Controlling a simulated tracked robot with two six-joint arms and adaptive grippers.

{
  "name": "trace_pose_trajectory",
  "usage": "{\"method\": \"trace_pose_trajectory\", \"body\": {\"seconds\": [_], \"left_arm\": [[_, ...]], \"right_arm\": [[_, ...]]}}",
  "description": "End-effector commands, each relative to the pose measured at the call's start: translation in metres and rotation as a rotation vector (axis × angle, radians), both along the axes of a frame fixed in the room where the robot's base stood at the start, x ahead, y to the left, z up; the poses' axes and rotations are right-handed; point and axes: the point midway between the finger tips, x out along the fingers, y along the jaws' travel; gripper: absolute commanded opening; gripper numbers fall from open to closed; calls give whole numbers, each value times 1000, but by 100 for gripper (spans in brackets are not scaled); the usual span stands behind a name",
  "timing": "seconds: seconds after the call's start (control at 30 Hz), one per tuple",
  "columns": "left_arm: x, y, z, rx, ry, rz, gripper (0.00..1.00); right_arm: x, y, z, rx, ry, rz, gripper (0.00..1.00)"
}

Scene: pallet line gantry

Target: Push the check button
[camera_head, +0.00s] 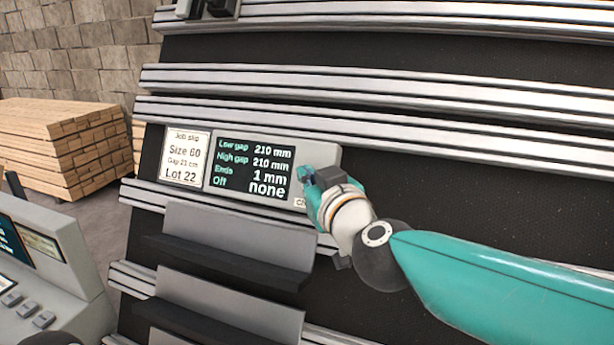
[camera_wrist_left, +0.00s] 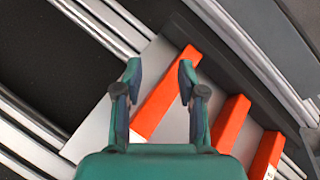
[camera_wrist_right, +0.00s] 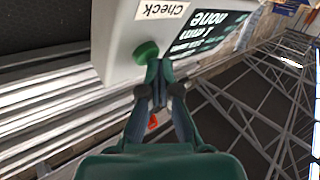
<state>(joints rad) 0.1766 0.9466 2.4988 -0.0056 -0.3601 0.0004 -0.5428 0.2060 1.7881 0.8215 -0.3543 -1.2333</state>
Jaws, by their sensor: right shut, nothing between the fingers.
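The green check button (camera_wrist_right: 146,52) sits on the grey panel box (camera_wrist_right: 113,45), beside a label reading "Check" in the right wrist view. My right gripper (camera_wrist_right: 158,68) is shut and empty, its fingertips right at the button's edge; I cannot tell whether they touch it. In the head view the right gripper (camera_head: 305,176) is at the right end of the panel and hides the button. The screen (camera_head: 250,167) reads low gap 210 mm, high gap 210 mm, ends 1 mm, off none. My left gripper (camera_wrist_left: 160,72) is open, its fingers either side of an orange bar (camera_wrist_left: 165,92) in view.
Several orange bars lie on a grey tray (camera_wrist_left: 172,45) in the left wrist view. A job slip (camera_head: 185,157) is left of the screen. Metal rails (camera_head: 380,82) cross the dark board. Grey shelves (camera_head: 225,250) stand below the panel; a console (camera_head: 70,240) is at lower left.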

Motion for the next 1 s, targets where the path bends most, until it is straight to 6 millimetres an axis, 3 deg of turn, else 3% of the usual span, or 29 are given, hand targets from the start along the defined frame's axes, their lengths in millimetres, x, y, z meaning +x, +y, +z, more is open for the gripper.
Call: {"method": "trace_pose_trajectory", "body": {"seconds": [0.3, 0.73, 1.0], "left_arm": [[0, 0, 14, 0, 0, 0, 40], [0, 0, 15, 0, 0, 0, 40], [0, 0, 35, 0, 0, 0, 40]], "right_arm": [[-12, 5, 8, -1, 2, 1, 0], [-16, 6, 9, 0, 1, 1, 0], [-33, 14, 23, 0, 0, 2, 0]]}}
